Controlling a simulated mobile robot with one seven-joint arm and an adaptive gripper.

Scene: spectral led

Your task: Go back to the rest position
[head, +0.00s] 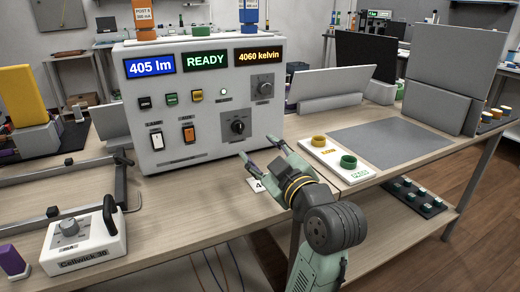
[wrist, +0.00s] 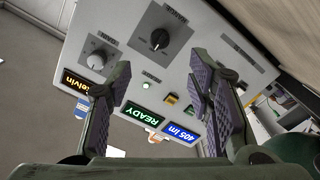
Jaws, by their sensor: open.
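My gripper (head: 258,158) is open and empty in the head view, above the bench top just in front of the lower right of the white instrument box (head: 210,148). In the wrist view my gripper (wrist: 160,105) shows both padded fingers spread apart with the box's front panel beyond them. The panel carries a blue display reading 405 lm (head: 150,66), a green READY display (head: 206,60) and an amber 4060 kelvin display (head: 260,54). A black knob (head: 238,126) sits at its lower right. No object is between the fingers.
A white Cellwick 30 unit (head: 84,246) with a black handle stands at the front left. A grey mat (head: 375,143) lies bare. Grey panels (head: 450,75) stand behind.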

